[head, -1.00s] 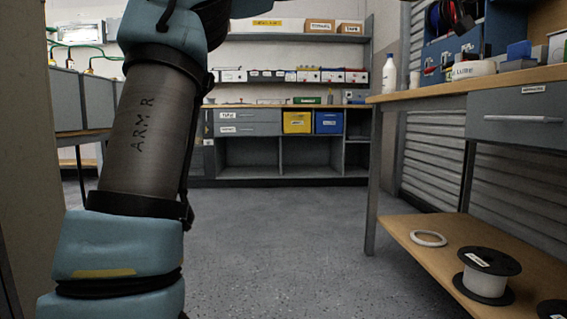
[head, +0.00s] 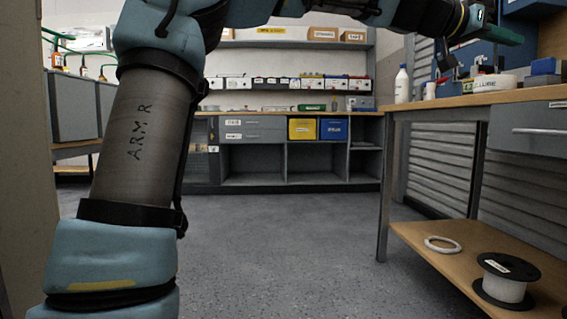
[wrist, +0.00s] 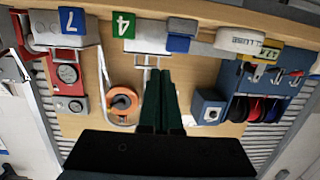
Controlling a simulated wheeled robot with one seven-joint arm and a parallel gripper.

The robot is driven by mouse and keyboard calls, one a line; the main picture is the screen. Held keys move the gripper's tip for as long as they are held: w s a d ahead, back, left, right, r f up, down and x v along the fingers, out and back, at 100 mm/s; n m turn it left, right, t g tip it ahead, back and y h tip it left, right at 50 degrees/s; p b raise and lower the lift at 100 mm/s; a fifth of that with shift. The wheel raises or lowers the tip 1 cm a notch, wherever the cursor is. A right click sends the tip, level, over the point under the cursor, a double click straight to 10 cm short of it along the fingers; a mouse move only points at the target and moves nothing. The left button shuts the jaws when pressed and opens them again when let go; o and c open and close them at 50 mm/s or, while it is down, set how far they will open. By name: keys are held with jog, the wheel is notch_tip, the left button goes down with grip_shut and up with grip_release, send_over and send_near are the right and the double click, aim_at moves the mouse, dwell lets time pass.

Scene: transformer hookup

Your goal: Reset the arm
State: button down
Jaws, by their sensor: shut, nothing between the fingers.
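My arm, marked "ARM R", rises at the left of the head view and reaches across its top to the right. My gripper (head: 512,36) is at the upper right of the head view, above the wooden workbench. In the wrist view my gripper's dark green fingers (wrist: 161,74) lie together, with nothing between them. Nothing shows in its hold.
The workbench (head: 440,102) at right bears a white bottle (head: 402,85) and several small items. A cable spool (head: 504,281) and a white ring (head: 443,244) lie on its lower shelf. The wrist view shows an orange ring (wrist: 121,103) and red devices (wrist: 67,74). Middle floor is clear.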

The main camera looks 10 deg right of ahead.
jog(key=w+a+f+n+t+y+p, duration=0.1)
jog(key=w+a+f+y+p, duration=0.1)
jog(key=w+f, duration=0.35)
jog(key=w+a+f+n+t+y+p, duration=0.1)
jog(key=w+a+f+n+y+p, duration=0.15)
jog(key=f, duration=0.55)
jog(key=w+a+f+n+t+y+p, duration=0.25)
jog(key=w+a+f+y, duration=0.2)
jog(key=a+f, duration=0.7)
jog(key=a+f+n+y+p, duration=0.2)
jog(key=a+f, duration=0.1)
jog(key=a, duration=0.6)
jog(key=a+f+n+y+p, duration=0.2)
jog(key=a, duration=0.8)
jog(key=s+a+f+n+g+y+p, duration=0.1)
jog(key=s+a+f+n+y+p, duration=0.3)
jog(key=a, duration=0.6)
jog(key=s+a+r+n+g+h+p, duration=0.1)
jog(key=s+a+n+g+p, duration=0.15)
jog(key=s+a, duration=0.6)
notch_tip(320, 180, up, 37)
jog(key=w+a+p, duration=0.2)
jog(key=p, duration=3.4)
jog(key=shift+w+f+t, duration=0.2)
jog(key=shift+w+t, duration=0.1)
jog(key=shift+w, duration=0.05)
